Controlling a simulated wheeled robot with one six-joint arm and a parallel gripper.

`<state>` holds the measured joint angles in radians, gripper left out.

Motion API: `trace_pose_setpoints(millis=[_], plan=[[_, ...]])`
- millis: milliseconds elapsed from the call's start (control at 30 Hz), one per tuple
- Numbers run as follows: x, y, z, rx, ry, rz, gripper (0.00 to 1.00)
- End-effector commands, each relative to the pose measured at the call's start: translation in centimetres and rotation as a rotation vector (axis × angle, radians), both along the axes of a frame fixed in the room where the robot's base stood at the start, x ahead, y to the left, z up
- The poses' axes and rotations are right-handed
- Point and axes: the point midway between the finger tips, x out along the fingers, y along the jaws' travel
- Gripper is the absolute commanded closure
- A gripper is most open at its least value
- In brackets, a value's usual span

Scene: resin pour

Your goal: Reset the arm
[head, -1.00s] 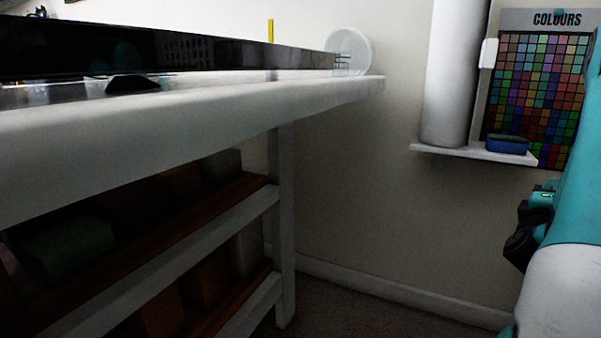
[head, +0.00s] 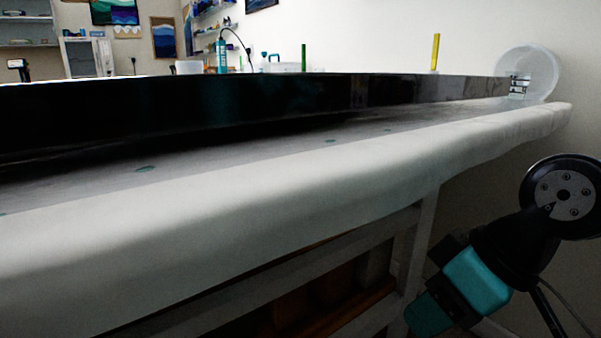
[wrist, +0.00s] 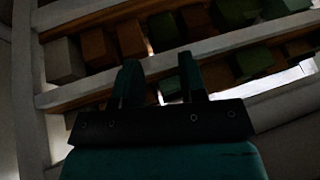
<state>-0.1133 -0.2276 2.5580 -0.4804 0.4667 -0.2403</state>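My arm (head: 475,280) shows at the lower right of the head view, bent down beside the table's end. My gripper (wrist: 160,78) shows in the wrist view with its two dark fingers standing apart and nothing between them. It faces the shelves under the table, and the blocks there lie beyond the fingertips, apart from them.
A table with a pale covered edge (head: 300,210) crosses the head view, bearing a long dark glossy slab (head: 250,105). A clear tub (head: 542,75) lies on its side at the far end. Wooden blocks (wrist: 98,48) fill the shelf racks (wrist: 150,65) below.

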Motion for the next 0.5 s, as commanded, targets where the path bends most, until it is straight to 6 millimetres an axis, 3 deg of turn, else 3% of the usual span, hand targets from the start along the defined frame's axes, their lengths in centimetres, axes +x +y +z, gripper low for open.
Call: trace_pose_setpoints(millis=[33, 167, 200, 500], plan=[[-2.0, 0.8, 0.5, -0.019, 0.063, 0.02, 0.62], [-6.6, 1.3, 1.2, -0.096, 0.226, 0.027, 0.62], [-6.6, 1.1, 2.8, -0.098, 0.236, 0.017, 0.62], [-6.4, 1.0, 10.2, -0.094, 0.233, 0.013, 0.62]])
